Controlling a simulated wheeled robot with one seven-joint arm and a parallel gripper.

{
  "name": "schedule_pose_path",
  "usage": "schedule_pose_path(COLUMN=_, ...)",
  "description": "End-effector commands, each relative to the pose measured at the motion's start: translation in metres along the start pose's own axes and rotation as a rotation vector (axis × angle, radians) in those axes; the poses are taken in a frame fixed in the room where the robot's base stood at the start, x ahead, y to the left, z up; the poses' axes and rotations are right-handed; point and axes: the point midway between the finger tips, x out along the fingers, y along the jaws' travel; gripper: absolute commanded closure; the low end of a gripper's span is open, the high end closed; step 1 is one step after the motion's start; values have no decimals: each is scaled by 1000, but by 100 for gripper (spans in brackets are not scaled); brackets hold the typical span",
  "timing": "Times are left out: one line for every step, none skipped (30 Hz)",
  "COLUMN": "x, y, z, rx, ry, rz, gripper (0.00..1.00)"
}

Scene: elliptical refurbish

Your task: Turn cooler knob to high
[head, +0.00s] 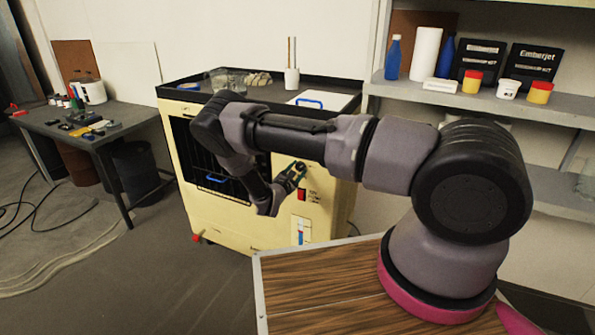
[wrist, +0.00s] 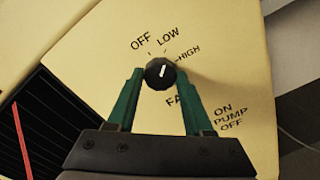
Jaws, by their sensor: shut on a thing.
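The cooler (head: 270,215) is a cream-yellow cabinet in the middle of the head view. Its black round knob (wrist: 153,79) has a white pointer line and shows in the wrist view. The pointer is directed up and slightly right, roughly at the LOW mark. OFF is printed to the left and HIGH (wrist: 189,53) to the right. My gripper (head: 299,168) is at the cooler's front panel. In the wrist view its green fingers (wrist: 159,73) are on either side of the knob, shut on it. In the head view the knob is mostly hidden by my gripper.
A red switch (head: 302,195) sits below the knob on the panel. Shelves (head: 480,97) are at right, a dark workbench (head: 85,122) at left.

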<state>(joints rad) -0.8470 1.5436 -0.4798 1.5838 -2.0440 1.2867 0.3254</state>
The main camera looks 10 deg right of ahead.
Motion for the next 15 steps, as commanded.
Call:
schedule_pose_path(x=0, y=0, z=0, rx=44, ry=1, rz=1, gripper=100)
schedule_pose_path(x=0, y=0, z=0, rx=72, ry=1, rz=1, gripper=100)
schedule_pose_path(x=0, y=0, z=0, rx=110, ry=0, rz=1, gripper=100)
schedule_pose_path(x=0, y=0, z=0, rx=139, ry=0, rz=1, gripper=100)
schedule_pose_path(x=0, y=0, z=0, rx=168, ry=0, rz=1, gripper=100)
schedule_pose_path(x=0, y=0, z=0, rx=205, ry=0, rz=1, gripper=100)
schedule_pose_path(x=0, y=0, z=0, rx=234, ry=0, rz=1, gripper=100)
schedule_pose_path(x=0, y=0, z=0, rx=263, ry=0, rz=1, gripper=100)
schedule_pose_path(x=0, y=0, z=0, rx=299, ry=-1, rz=1, gripper=100)
schedule_pose_path(x=0, y=0, z=0, rx=327, ry=0, rz=1, gripper=100)
schedule_pose_path(x=0, y=0, z=0, rx=354, ry=0, rz=1, gripper=100)
schedule_pose_path(x=0, y=0, z=0, rx=389, ry=0, rz=1, gripper=100)
schedule_pose_path(x=0, y=0, z=0, rx=415, ry=0, rz=0, gripper=100)
schedule_pose_path(x=0, y=0, z=0, rx=440, ry=0, rz=0, gripper=100)
schedule_pose_path(x=0, y=0, z=0, rx=472, ry=0, rz=0, gripper=100)
